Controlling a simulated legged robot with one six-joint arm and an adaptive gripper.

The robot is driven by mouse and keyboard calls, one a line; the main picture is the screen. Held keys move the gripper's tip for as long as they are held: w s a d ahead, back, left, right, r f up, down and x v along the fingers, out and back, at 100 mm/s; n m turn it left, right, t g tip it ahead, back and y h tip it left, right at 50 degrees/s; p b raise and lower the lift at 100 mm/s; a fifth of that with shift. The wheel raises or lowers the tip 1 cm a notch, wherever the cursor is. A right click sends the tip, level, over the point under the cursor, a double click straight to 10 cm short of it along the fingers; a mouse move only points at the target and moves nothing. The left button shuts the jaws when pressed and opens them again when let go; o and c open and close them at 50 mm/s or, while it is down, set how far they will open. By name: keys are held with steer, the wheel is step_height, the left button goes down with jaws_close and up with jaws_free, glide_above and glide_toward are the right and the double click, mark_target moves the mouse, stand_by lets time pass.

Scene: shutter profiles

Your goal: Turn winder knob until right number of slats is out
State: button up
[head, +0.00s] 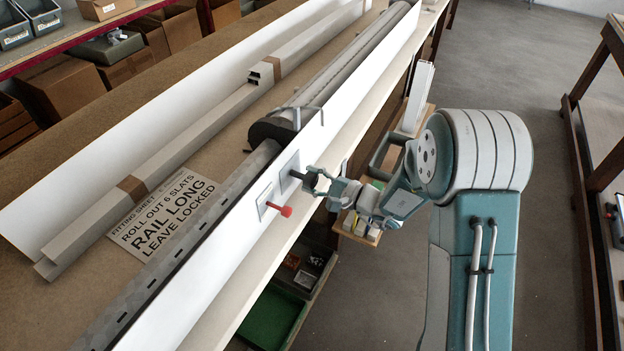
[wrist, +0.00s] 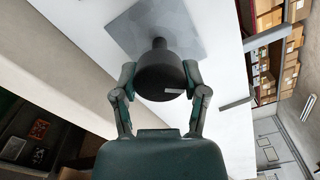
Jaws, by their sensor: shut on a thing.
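The dark winder knob (wrist: 160,76) sticks out from a grey square plate (wrist: 157,27) on a white upright panel. My gripper (head: 314,181) is shut on the knob, with one finger on each side of it in the wrist view (wrist: 160,84). A red-tipped lever (head: 286,211) sits on a smaller plate left of the knob. Behind the panel, a grey slatted curtain (head: 165,255) with dark slots extends from a dark roller housing (head: 272,129). A sheet (head: 158,215) reads "ROLL OUT 6 SLATS, RAIL LONG, LEAVE LOCKED". I cannot tell the slat count.
Pale long profiles (head: 170,160) bound with brown bands lie on the bench behind. A green tray (head: 272,318) and dark bins stand below the panel. A small shelf with little boxes (head: 362,226) is close beneath my arm.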

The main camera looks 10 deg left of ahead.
steer(key=n, duration=0.5)
steer(key=shift+n, duration=1.4)
steer(key=shift+s+f, duration=0.15)
steer(key=o, duration=1.1)
steer(key=shift+a, duration=0.1)
steer(key=shift+c, duration=0.2)
steer(key=shift+o, duration=0.5)
steer(key=shift+a, duration=0.1)
